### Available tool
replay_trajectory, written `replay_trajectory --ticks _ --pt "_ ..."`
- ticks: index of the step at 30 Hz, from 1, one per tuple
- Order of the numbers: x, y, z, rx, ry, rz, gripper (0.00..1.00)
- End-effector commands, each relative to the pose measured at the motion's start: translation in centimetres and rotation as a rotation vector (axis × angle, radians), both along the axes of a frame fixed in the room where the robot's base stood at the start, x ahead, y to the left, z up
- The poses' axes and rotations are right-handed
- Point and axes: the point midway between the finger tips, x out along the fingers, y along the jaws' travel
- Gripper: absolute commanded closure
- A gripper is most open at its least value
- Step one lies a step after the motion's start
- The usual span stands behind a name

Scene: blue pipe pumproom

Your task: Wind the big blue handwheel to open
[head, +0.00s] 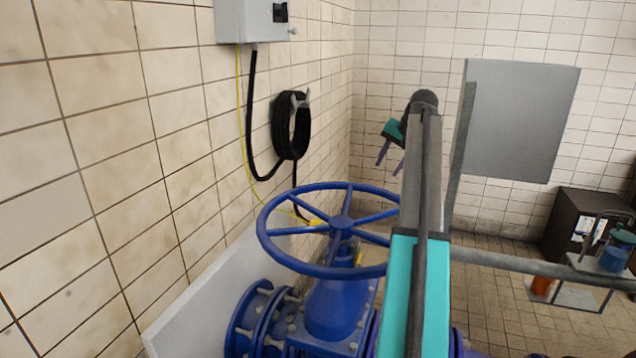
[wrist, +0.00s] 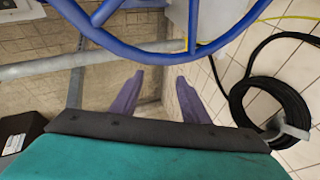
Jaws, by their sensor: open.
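The big blue handwheel (head: 270,247) lies nearly flat on top of a blue valve body (head: 337,302) in the head view. Its spokes meet at a hub in the middle. My gripper (head: 391,160) is in the air beyond and above the wheel, to the right of the hose coil, its purple fingers pointing down and left. In the wrist view the two purple fingers of my gripper (wrist: 158,92) are apart with nothing between them. The wheel's blue rim (wrist: 150,55) crosses the top of that view, past the fingertips. No contact with the rim shows.
A coiled black hose (head: 291,125) hangs on the left tiled wall below a grey box (head: 252,20). A grey panel (head: 520,120) stands at the right. A grey pipe (head: 530,266) runs behind my arm. A dark cabinet (head: 580,225) and a small shelf (head: 590,298) with containers are at far right.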

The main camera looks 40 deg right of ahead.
Motion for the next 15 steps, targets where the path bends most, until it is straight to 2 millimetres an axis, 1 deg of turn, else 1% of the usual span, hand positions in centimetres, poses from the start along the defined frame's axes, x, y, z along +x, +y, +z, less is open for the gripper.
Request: replay_trajectory --ticks 15 --pt "1.4 0.8 -0.2 0.144 -0.024 -0.424 0.58"
